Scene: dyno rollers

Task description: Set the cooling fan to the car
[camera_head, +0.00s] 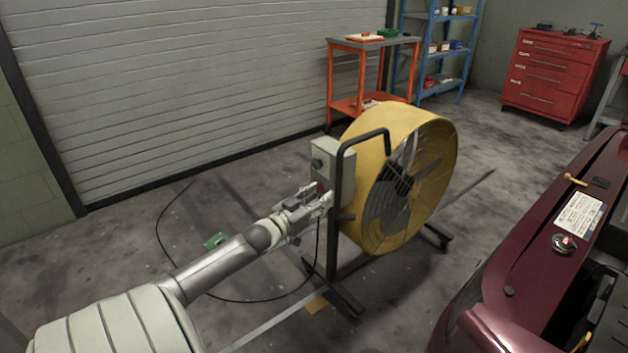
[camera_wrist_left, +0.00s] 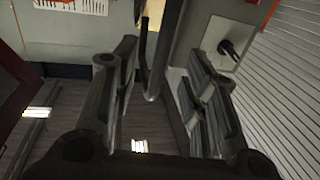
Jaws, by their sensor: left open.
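The cooling fan (camera_head: 422,165) is a big yellow drum with a dark grille, standing on a black frame with feet on the floor. A black tube handle (camera_head: 341,215) rises on its near side, with a grey control box (camera_head: 322,160) beside it. My left gripper (camera_head: 325,196) is open at the handle, just below the box. In the left wrist view the open fingers (camera_wrist_left: 168,75) stand either side of a dark upright tube (camera_wrist_left: 170,40); contact cannot be told. The dark red car (camera_head: 530,235) is at right, its front facing the fan area. My right gripper is not in view.
An orange cart (camera_head: 345,75), blue shelf (camera_head: 438,60) and red tool cabinet (camera_head: 553,75) stand behind. Bare floor lies between fan and car.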

